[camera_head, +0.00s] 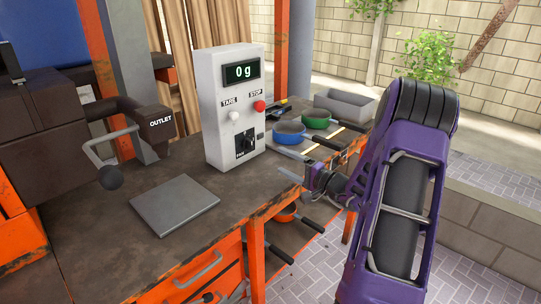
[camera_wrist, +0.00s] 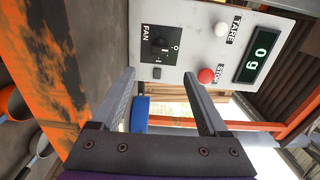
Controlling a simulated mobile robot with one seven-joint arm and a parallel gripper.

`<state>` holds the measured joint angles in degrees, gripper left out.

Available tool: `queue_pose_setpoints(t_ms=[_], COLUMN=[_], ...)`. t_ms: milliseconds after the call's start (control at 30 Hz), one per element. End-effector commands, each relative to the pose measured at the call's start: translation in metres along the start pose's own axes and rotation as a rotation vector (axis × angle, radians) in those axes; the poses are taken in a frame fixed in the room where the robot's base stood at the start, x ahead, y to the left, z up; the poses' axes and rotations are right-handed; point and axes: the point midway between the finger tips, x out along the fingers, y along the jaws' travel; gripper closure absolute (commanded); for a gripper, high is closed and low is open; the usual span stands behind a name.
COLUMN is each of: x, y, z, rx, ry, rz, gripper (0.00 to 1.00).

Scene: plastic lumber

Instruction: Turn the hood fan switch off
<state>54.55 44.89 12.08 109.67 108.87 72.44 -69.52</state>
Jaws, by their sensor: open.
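The pale grey control box (camera_head: 230,110) stands on the workbench, its display reading "0 g". The black fan switch (camera_head: 245,145) is low on its front face, beside the label FAN. In the wrist view the fan switch (camera_wrist: 158,42) shows turned sideways beyond my fingertips; I cannot tell its setting clearly. My gripper (camera_head: 279,162) is to the right of the box, fingers pointing left toward it. In the wrist view my gripper (camera_wrist: 160,74) is open and empty, with the fingers apart from the switch.
A red STOP button (camera_head: 259,105) and white TARE button (camera_head: 234,115) sit above the switch. A grey plate (camera_head: 175,204) lies on the bench (camera_head: 100,245) in front. Blue (camera_head: 290,132) and green (camera_head: 316,119) pans stand behind my gripper. A dark outlet (camera_head: 155,123) is left.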

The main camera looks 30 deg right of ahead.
Motion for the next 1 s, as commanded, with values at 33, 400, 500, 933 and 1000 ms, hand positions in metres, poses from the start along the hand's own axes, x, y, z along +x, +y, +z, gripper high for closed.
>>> queue_pose_setpoints(t_ms=[33, 400, 500, 933, 1000], x=[-0.009, -0.033, -0.032, -0.025, -0.013], y=[-0.001, 0.0, 0.0, -0.003, -0.007], z=[-0.001, 0.0, 0.0, 0.008, 0.023], rx=[0.0, -0.001, -0.001, 0.003, 0.011], ry=[0.002, -0.001, -0.001, -0.03, -0.081], rz=[0.0, 0.0, 0.0, 0.014, 0.04], gripper=[0.22, 0.22, 0.22, 0.22, 0.22])
